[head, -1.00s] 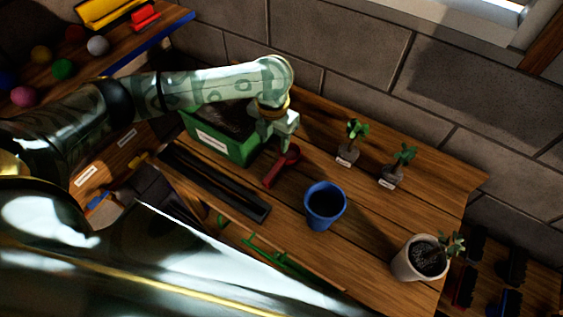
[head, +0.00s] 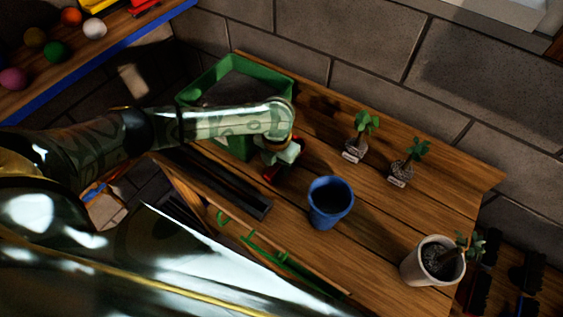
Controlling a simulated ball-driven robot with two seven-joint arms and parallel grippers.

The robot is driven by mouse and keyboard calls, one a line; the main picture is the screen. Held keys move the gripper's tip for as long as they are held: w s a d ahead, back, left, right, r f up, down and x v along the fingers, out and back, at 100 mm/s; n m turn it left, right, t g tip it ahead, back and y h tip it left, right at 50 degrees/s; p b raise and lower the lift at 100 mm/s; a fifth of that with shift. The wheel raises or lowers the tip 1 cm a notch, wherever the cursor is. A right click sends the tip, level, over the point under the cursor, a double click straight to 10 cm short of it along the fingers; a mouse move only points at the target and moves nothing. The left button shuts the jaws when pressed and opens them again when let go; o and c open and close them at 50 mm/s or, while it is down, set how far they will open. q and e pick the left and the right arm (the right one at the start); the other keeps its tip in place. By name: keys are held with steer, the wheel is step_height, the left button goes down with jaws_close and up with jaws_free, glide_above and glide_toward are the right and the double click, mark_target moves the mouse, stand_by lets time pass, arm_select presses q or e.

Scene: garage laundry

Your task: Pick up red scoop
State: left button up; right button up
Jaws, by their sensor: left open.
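The red scoop (head: 271,174) lies on the wooden workbench (head: 375,207), between the green bin and the blue pot. My left gripper (head: 279,159) is open right over the scoop and covers most of it; only small red parts show around the fingers. I cannot tell whether the fingers touch it. My right gripper is not in view.
A green bin (head: 240,148) stands behind my left forearm. A black tray (head: 232,186) lies along the front edge. A blue pot (head: 330,203) stands right of the gripper. Two seedlings (head: 359,138) (head: 403,163) and a white potted plant (head: 428,262) stand farther right.

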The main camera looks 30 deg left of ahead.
mark_target(277, 163)
arm_select(q)
steer(key=shift+r, duration=0.1)
jaws_close()
steer(key=shift+r, duration=0.3)
step_height(277, 163, up, 2)
steer(key=shift+r+p, duration=0.2)
steer(key=shift+p, duration=0.45)
steer(key=s+d+r+p, duration=0.2)
steer(key=s+r+p, duration=0.1)
steer(key=s+r, duration=0.2)
steer(key=s+d+r+p, duration=0.3)
steer(key=s+r, duration=0.2)
steer(key=s, duration=0.3)
steer(key=shift+d, duration=0.25)
